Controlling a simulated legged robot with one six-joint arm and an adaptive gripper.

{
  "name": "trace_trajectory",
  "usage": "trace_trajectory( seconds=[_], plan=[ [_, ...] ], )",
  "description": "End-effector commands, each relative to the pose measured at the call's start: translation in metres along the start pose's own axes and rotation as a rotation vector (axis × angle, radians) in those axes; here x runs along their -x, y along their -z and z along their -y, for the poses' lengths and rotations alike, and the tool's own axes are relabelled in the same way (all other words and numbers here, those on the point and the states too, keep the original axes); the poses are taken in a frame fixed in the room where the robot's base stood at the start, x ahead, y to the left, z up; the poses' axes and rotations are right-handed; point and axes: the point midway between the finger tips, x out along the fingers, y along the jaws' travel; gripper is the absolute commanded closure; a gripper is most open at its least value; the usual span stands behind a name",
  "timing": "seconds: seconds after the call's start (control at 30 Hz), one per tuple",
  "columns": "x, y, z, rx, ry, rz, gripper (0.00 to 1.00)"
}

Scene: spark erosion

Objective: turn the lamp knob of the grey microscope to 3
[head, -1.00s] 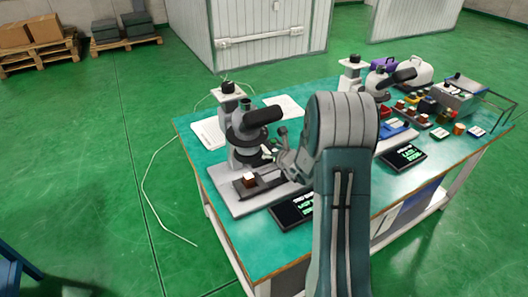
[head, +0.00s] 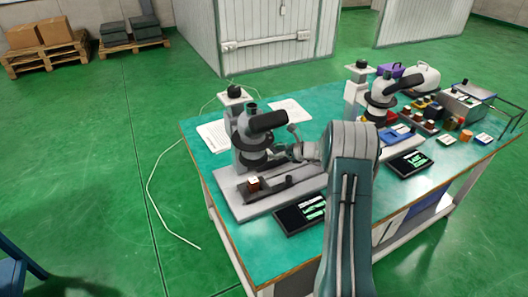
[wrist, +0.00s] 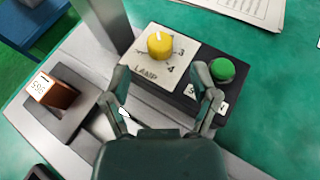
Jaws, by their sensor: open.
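The grey microscope (head: 254,140) stands on the near left of the green table. In the wrist view its round yellow lamp knob (wrist: 160,45) sits on a pale plate (wrist: 150,66) marked LAMP, with 3 and 4 readable to its right. The knob's white mark points up and slightly left in the picture, away from the 3. My gripper (wrist: 161,70) is open, its two fingers spread apart on the near side of the knob, not touching it as far as I can tell. In the head view my arm hides the knob.
A green button (wrist: 222,69) is close to my right finger. A brown block marked 596 (wrist: 54,92) sits on the microscope's stage. A dark display (head: 301,212) lies in front. A second microscope (head: 381,93) and several small items stand to the right.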

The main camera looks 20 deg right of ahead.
Motion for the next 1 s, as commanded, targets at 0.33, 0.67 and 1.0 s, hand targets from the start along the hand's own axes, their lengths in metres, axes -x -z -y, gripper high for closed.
trace_trajectory(
  seconds=[0.33,0.67,1.0],
  plan=[
    [-0.052,0.0,0.0,0.0,0.001,0.001,0.23],
    [-0.057,0.0,0.0,0.0,0.002,0.001,0.23],
    [-0.057,0.0,0.001,0.0,0.003,0.0,1.0]
  ],
)
